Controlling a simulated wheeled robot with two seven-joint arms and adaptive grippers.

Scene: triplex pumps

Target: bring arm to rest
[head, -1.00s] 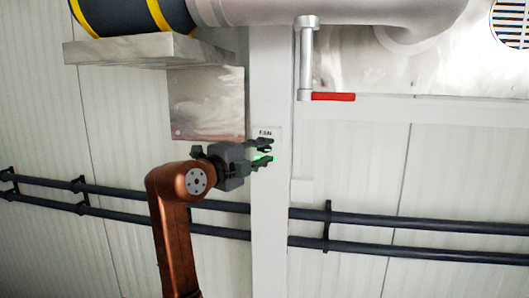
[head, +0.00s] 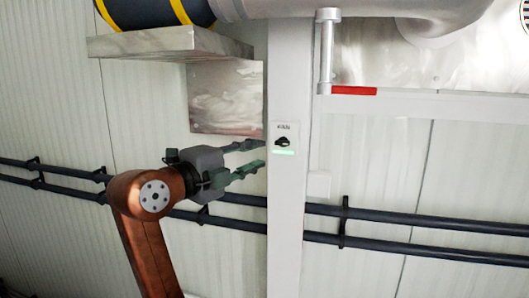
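The white vertical post (head: 288,220) stands behind the panel. Dark horizontal pipes (head: 400,243) run along the pale wall. A metal bracket plate (head: 227,97) and a ledge (head: 165,43) are above the gripper.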

